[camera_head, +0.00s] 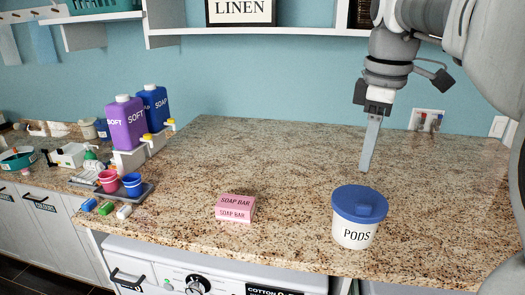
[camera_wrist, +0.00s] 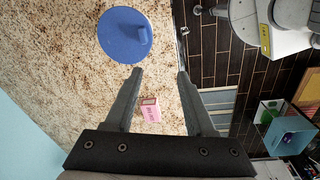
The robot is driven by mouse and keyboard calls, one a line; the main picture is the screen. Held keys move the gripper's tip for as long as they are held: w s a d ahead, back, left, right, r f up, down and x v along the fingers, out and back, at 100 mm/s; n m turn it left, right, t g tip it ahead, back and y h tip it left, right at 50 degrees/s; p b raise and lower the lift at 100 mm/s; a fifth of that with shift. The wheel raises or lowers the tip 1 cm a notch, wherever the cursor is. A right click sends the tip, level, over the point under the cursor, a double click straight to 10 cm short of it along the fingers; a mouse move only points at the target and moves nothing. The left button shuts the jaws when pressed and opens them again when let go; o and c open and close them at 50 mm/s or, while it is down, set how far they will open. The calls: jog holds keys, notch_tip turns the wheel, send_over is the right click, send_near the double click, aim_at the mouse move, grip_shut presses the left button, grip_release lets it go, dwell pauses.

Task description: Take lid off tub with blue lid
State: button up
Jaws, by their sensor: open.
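The tub (camera_head: 353,235) is white, marked PODS, and stands upright on the granite counter.
A pink soap bar box (camera_head: 235,207) lies on the counter (camera_head: 285,165) left of the tub. Purple (camera_head: 125,123) and blue (camera_head: 155,105) bottles stand at the left, near pink and blue cups. The counter's front edge runs close to the tub. A shelf (camera_head: 270,31) hangs above.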

jog(key=w+d+r+n+g, duration=0.1)
jog(key=w+d+r+n, duration=0.1)
jog(key=w+d+n, duration=0.15)
send_over(364, 206)
jog(key=shift+m, duration=0.25)
jog(key=f, duration=1.1)
jog(key=shift+s+a+f+b, duration=0.15)
jog(key=shift+a+f+b, duration=0.1)
jog(key=shift+f+b, duration=0.1)
jog(key=shift+d+f, duration=0.15)
jog(key=shift+f, duration=1.25)
jog(key=shift+d+f, duration=0.15)
jog(key=shift+f, duration=1.2)
grip_shut()
